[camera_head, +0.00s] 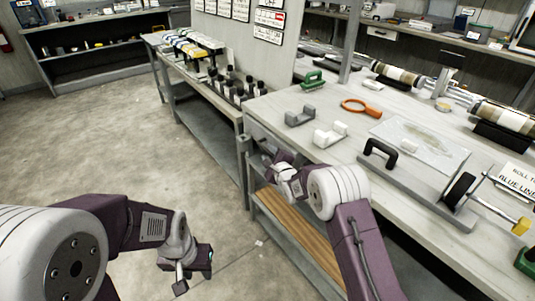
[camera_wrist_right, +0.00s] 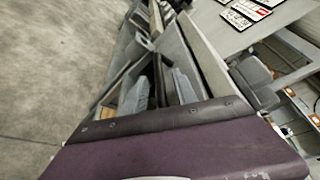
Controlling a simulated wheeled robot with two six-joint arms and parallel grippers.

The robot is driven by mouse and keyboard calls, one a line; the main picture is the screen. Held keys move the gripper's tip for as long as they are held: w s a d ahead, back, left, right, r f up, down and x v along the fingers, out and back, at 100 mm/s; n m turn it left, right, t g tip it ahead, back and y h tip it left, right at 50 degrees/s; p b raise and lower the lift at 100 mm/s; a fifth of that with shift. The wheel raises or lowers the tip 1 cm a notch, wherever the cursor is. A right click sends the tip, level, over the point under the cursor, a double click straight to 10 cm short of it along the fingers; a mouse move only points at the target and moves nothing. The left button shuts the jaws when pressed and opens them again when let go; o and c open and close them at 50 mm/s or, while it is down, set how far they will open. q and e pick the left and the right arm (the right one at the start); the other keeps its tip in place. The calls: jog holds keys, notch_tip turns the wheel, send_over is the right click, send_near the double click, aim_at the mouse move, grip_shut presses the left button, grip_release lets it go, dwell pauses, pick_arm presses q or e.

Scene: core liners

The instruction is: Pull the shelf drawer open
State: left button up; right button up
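My right gripper (camera_head: 272,163) is at the front left corner of the long workbench, just below the top's edge. Its fingers are small and partly hidden by the wrist, so I cannot tell whether they touch anything. A drawer at that spot cannot be made out in the head view. In the right wrist view, a dark bar and purple body of my own arm cover the bottom; beyond them is a narrow grey framed space (camera_wrist_right: 150,85) with grey pieces in it, not clearly a drawer. My left gripper (camera_head: 192,272) hangs low over the bare floor, away from the benches.
The workbench top (camera_head: 270,112) carries grey and white cradles, a green tool (camera_head: 313,80), an orange ring tool (camera_head: 361,107) and a black-handled plate (camera_head: 381,152). A wooden lower shelf (camera_head: 298,232) lies beneath. The floor (camera_head: 90,140) at left is clear.

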jog(key=shift+x, duration=1.15)
grip_shut()
dwell(0.6)
